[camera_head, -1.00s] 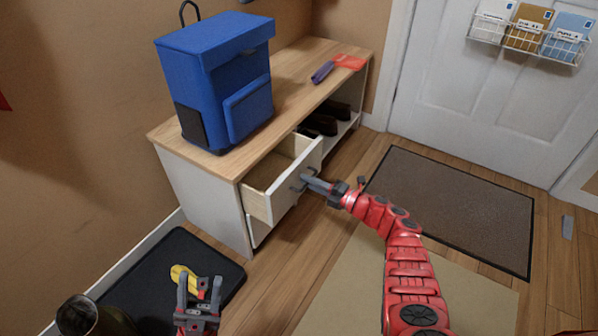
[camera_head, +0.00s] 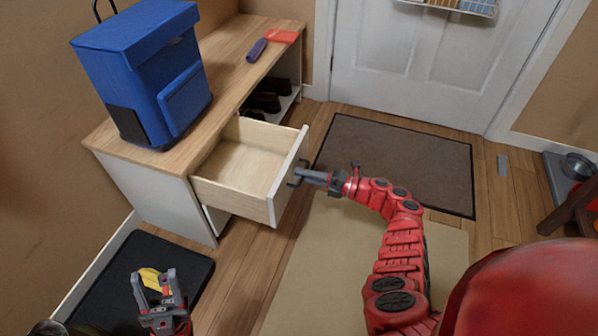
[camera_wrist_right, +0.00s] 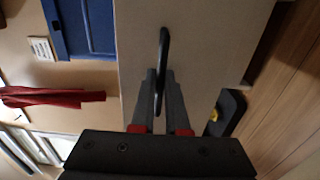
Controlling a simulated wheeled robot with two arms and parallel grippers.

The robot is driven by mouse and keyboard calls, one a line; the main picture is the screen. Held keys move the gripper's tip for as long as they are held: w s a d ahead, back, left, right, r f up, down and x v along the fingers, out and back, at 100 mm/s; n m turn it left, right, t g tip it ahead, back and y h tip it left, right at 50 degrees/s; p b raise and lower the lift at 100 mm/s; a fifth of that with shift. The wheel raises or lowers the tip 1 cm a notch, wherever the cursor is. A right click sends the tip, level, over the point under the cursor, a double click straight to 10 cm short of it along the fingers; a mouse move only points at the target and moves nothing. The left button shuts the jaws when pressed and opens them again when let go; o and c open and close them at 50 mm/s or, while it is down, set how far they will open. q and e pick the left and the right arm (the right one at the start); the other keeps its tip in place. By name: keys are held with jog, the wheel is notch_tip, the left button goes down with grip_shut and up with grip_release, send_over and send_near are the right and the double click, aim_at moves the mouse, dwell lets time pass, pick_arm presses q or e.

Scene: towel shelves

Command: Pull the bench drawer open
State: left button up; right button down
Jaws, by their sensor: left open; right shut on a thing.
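The bench drawer (camera_head: 241,172) is pulled well out of the wooden bench (camera_head: 222,60), and its bare interior looks empty. My right gripper (camera_head: 303,175) is shut on the drawer's dark handle at the front panel. In the right wrist view the dark handle (camera_wrist_right: 162,72) stands between the two fingers of my right gripper (camera_wrist_right: 160,95), in front of the pale drawer front (camera_wrist_right: 205,45). My left gripper (camera_head: 156,288) is open, above the black mat at the lower left, away from the drawer.
A blue backpack (camera_head: 150,75) stands on the bench, with a purple item (camera_head: 257,50) and a red item (camera_head: 283,36) behind it. Dark shoes (camera_head: 264,101) sit in the open shelf. A yellow object (camera_head: 149,278) lies by my left gripper. A brown doormat (camera_head: 405,160) lies before the door.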

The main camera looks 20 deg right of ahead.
jog(key=shift+w+d+r, duration=0.15)
jog(key=shift+d+r, duration=0.05)
jog(key=shift+r, duration=0.05)
jog(key=c, duration=1.1)
grip_release()
jog(key=shift+o, duration=0.9)
jog(key=shift+a+f, duration=0.1)
jog(key=v, duration=1.7)
jog(key=shift+s+b, duration=0.25)
jog(key=shift+b, duration=0.2)
